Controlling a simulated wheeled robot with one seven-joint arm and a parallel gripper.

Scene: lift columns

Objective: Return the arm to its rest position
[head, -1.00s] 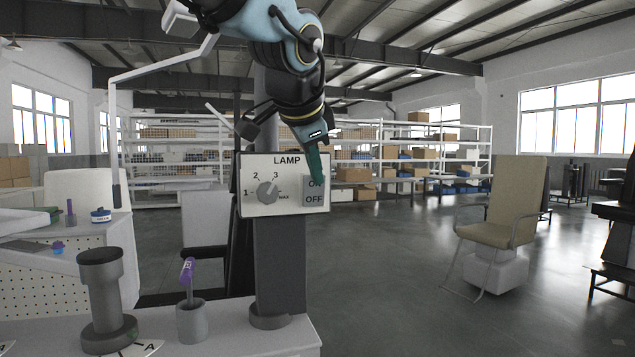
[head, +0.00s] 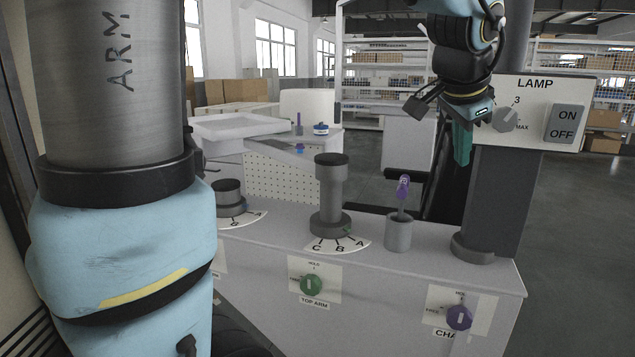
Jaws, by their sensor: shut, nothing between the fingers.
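My gripper (head: 462,146) hangs pointing down at the upper right of the head view, with its narrow green fingers together and nothing between them. It is in front of the lamp column, just left of and below the LAMP panel (head: 535,90). That panel carries a dial and an ON/OFF switch (head: 566,123); part of the dial side is hidden by my gripper and wrist. My blue and grey arm link fills the left of the view.
A white bench (head: 440,262) carries a grey cup (head: 398,232) with a purple-handled tool (head: 403,187), and a grey post (head: 331,195) on a lettered plate. A green knob (head: 311,285) and a purple knob (head: 459,317) are on its front. Open floor lies at the right.

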